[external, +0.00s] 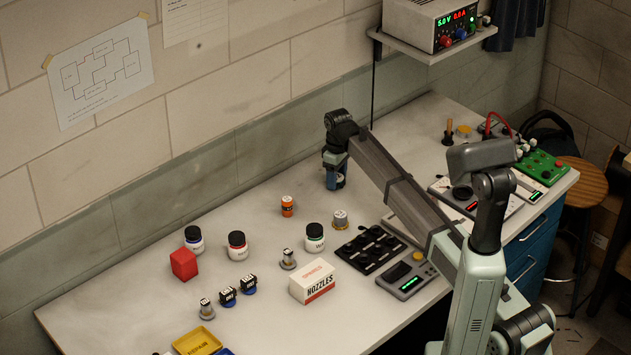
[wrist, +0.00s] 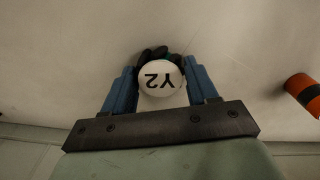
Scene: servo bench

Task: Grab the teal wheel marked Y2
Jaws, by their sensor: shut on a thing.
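The wheel marked Y2 (wrist: 161,84) shows in the wrist view as a round white top with black "Y2" lettering, upside down in the picture. Dark lobes and a little teal show at its far edge. My gripper (wrist: 160,88) has its two blue fingers on either side of it, shut on it. In the external view my gripper (external: 335,182) points down at the back of the bench, near the wall. The wheel is too hidden by the fingers to make out there. I cannot tell whether it touches the bench.
An orange container (external: 287,206) stands just left of my gripper and also shows in the wrist view (wrist: 304,92). A silver-based knob (external: 340,220), a white-labelled jar (external: 314,238), a black tray (external: 371,249) and a nozzles box (external: 313,281) stand nearer the front. The wall is close behind.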

